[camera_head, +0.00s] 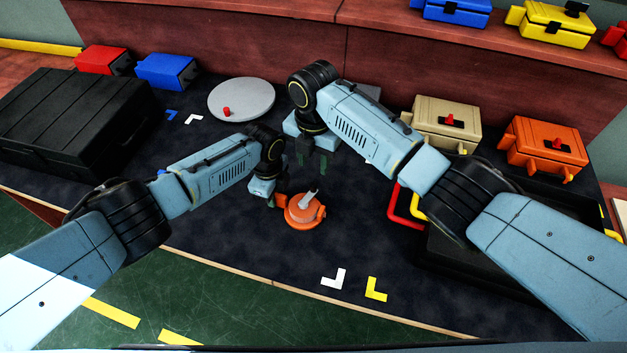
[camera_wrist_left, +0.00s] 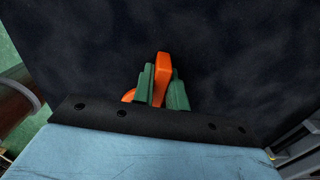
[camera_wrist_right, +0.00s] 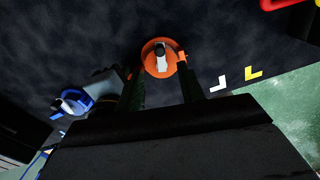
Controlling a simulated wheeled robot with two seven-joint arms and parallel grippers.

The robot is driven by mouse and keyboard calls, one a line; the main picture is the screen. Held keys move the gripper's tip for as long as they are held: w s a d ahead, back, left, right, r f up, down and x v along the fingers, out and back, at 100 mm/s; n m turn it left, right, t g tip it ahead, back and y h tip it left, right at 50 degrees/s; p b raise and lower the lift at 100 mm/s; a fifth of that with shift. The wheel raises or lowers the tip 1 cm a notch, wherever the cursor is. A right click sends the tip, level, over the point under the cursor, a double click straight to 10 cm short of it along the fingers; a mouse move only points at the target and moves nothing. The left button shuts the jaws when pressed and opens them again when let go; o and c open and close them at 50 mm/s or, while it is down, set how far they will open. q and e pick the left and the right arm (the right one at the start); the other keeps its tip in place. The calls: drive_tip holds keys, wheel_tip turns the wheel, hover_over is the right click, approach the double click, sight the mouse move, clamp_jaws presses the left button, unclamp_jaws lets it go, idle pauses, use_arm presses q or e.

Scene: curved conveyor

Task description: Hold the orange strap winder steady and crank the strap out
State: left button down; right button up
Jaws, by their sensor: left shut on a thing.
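The orange strap winder (camera_head: 303,213) is a round orange body with a pale crank (camera_head: 311,195) on top, on the dark mat in the middle. It also shows in the right wrist view (camera_wrist_right: 152,66). My left gripper (camera_head: 274,201) is at its left side. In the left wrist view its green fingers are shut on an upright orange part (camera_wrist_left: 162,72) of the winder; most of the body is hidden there. My right gripper (camera_head: 312,163) is open and empty, above and behind the winder, with its fingers apart in the right wrist view (camera_wrist_right: 162,92). No pulled-out strap is discernible.
A blue round item (camera_wrist_right: 72,102) lies left of the winder, mostly hidden by my left arm in the head view. A grey disc (camera_head: 243,98) with a red knob is behind. A black case (camera_head: 75,120) stands left; tan (camera_head: 440,125) and orange (camera_head: 541,146) boxes stand right.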

sight(314, 184)
wheel_tip(314, 184, down, 8)
drive_tip(key=shift+f, duration=0.15)
drive_tip(key=shift+c, duration=0.5)
clamp_jaws()
